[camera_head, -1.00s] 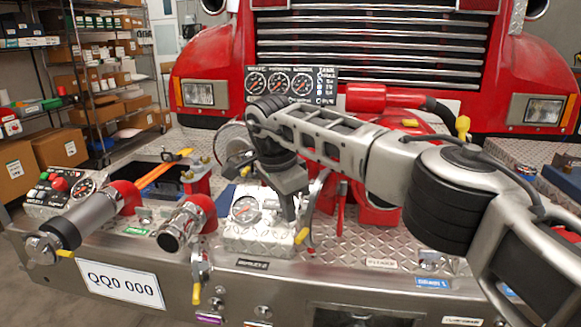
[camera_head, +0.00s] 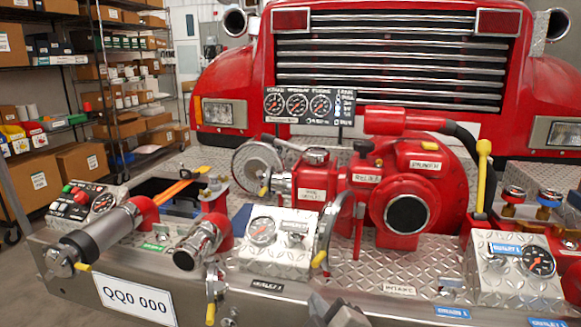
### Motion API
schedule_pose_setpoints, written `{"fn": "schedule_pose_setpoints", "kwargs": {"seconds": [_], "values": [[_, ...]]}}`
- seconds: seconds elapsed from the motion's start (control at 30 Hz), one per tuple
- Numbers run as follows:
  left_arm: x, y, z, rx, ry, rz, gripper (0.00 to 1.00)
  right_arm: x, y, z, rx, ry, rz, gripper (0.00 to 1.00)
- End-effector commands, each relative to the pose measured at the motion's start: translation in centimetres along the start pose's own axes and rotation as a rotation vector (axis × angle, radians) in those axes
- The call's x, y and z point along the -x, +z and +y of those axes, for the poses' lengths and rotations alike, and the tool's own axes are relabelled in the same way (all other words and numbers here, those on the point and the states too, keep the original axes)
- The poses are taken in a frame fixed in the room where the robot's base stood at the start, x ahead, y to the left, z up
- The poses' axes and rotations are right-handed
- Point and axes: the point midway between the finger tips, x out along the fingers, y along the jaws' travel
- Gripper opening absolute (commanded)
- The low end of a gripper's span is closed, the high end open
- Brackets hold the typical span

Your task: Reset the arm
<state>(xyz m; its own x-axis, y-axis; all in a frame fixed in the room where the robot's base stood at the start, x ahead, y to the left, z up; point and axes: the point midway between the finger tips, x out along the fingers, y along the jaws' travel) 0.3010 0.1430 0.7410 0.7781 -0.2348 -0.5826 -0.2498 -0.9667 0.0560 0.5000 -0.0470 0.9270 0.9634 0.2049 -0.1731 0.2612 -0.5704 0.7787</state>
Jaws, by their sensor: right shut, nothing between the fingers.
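Only the tip of my right gripper (camera_head: 336,312) shows, at the bottom edge of the head view, in front of the bumper's front face. It is shut and empty. The rest of my right arm is out of view. The red pump (camera_head: 408,200) stands on the bumper deck in full view, with a dark round port. My left gripper is not in view.
The diamond-plate bumper (camera_head: 365,268) carries a gauge board (camera_head: 309,104), a left control box (camera_head: 85,203), a middle gauge box (camera_head: 270,240) and a right gauge box (camera_head: 515,265). A yellow-topped lever (camera_head: 482,170) stands right of the pump. Shelves (camera_head: 105,80) stand at left.

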Motion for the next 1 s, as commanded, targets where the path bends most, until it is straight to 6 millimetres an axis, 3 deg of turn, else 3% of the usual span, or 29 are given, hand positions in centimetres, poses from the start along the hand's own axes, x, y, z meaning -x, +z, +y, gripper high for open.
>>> {"fn": "schedule_pose_setpoints", "kwargs": {"seconds": [0.03, 0.1, 0.2, 0.3, 0.5, 0.8, 1.0], "values": [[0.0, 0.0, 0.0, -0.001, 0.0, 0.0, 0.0, 1.9, 3.5, -1.0, -0.112, -0.055, -0.116, 0.0], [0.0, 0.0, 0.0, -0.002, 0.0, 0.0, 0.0, 4.8, 7.6, -2.3, -0.263, -0.126, -0.273, 0.0], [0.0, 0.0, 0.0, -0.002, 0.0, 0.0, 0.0, 9.0, 11.8, -4.0, -0.427, -0.208, -0.456, 0.0], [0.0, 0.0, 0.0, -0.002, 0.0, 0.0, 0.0, 12.6, 14.3, -5.2, -0.537, -0.266, -0.594, 0.0], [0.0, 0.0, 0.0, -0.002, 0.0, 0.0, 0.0, 18.7, 17.0, -6.8, -0.685, -0.35, -0.8, 0.0], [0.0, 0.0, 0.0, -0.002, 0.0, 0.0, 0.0, 26.7, 18.8, -8.1, -0.826, -0.445, -1.05, 0.0], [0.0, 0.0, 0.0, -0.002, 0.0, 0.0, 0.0, 23.7, 18.9, -9.5, -0.84, -0.412, -0.916, 0.0]]}}
